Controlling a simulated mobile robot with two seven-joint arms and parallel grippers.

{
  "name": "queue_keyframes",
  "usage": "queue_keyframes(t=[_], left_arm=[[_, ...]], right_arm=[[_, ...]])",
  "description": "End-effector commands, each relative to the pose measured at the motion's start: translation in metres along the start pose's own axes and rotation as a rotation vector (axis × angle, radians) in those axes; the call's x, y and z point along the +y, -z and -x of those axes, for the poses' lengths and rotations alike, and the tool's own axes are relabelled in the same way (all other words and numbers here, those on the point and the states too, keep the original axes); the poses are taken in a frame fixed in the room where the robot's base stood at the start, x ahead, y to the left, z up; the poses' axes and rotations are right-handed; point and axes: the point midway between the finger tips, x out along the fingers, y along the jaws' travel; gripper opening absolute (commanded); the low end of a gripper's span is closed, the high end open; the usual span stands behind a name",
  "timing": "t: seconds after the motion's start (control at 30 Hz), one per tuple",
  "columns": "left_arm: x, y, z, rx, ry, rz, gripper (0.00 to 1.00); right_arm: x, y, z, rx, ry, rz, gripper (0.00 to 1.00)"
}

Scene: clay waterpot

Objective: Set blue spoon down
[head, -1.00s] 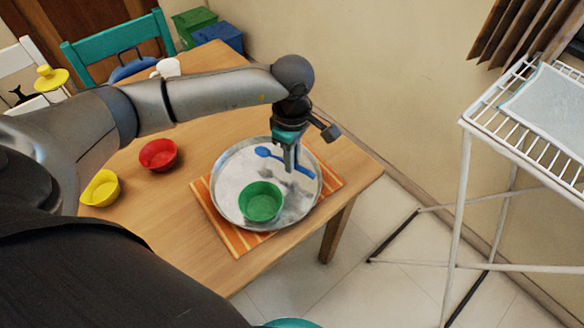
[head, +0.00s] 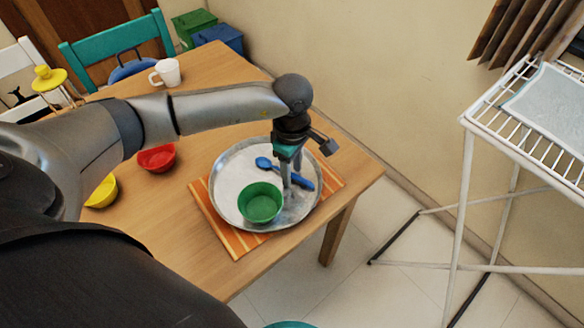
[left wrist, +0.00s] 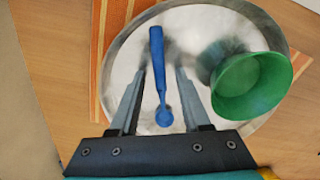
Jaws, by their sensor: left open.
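The blue spoon (head: 303,182) is at the round metal tray (head: 234,172), right of and behind the green bowl (head: 260,205). It appears to rest on the tray's surface. My left gripper (head: 287,195) is low over the tray with its fingers pointing down. In the left wrist view, my left gripper (left wrist: 161,72) is open, and the spoon (left wrist: 157,60) lies between its two fingers, with gaps on both sides. The spoon's round end points toward the gripper's base. The green bowl (left wrist: 252,85) stands right of the fingers. My right gripper is not in view.
An orange striped mat (head: 235,240) lies under the tray on the wooden table (head: 180,220). A red bowl (head: 157,158), a yellow bowl (head: 103,192) and a white mug (head: 167,72) stand farther left. A white drying rack (head: 457,215) stands beyond the table at right.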

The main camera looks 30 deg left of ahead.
Motion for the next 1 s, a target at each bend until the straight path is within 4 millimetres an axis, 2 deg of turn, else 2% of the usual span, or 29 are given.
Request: queue_keyframes(t=[0.27,0.53,0.7,0.83,1.0], left_arm=[[0.0,0.0,0.005,0.0,0.0,0.0,0.47],[0.001,0.001,0.06,0.001,-0.005,-0.002,0.47],[0.001,0.0,0.095,0.001,-0.004,-0.001,0.47],[0.001,0.0,0.113,0.001,-0.003,0.0,0.47],[0.0,0.0,0.123,0.0,-0.001,0.001,0.47]], right_arm=[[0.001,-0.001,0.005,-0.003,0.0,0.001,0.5],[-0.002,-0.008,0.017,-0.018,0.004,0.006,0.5],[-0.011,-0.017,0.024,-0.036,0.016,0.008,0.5],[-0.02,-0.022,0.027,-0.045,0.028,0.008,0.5],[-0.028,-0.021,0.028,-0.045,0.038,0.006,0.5]])
